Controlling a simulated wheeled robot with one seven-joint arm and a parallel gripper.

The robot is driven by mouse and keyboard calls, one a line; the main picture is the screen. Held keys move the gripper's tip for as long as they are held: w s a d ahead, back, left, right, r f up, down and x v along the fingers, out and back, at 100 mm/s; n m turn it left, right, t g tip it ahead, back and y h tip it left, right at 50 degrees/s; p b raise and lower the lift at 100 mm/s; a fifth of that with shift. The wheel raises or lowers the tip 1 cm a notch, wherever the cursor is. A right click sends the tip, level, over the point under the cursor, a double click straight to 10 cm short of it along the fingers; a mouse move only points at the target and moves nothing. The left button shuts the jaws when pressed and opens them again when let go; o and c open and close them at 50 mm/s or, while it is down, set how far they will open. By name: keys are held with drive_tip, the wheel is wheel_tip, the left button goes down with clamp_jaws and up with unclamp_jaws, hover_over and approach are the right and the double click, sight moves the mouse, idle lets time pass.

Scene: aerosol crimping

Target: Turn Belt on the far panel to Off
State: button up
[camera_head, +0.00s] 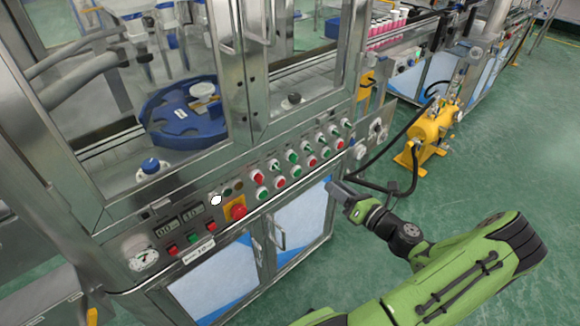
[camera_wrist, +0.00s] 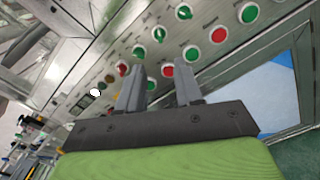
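The control panel (camera_head: 230,193) runs along the front of the steel machine, with two rows of red and green round controls (camera_head: 296,171). Labels are too small to read, so I cannot tell which control is Belt or its setting. In the wrist view, an upper row of green turn knobs (camera_wrist: 159,34) has slanted handles, and a lower row of red and green buttons (camera_wrist: 191,53) lies nearer my fingers. My gripper (camera_wrist: 160,78) is open and empty, its fingers apart in front of the panel. In the head view my gripper (camera_head: 335,187) is below and right of the rows.
A red emergency knob on a yellow plate (camera_head: 236,208), small displays (camera_head: 180,228) and a gauge (camera_head: 143,259) sit on the panel's left. Cabinet doors (camera_head: 300,222) are below.

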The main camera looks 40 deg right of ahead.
sight(294, 158)
drive_tip(key=w+b, duration=0.3)
drive_tip(key=w, duration=1.1)
drive_tip(key=shift+w+a, duration=0.2)
drive_tip(key=shift+w, duration=0.2)
clamp_jaws()
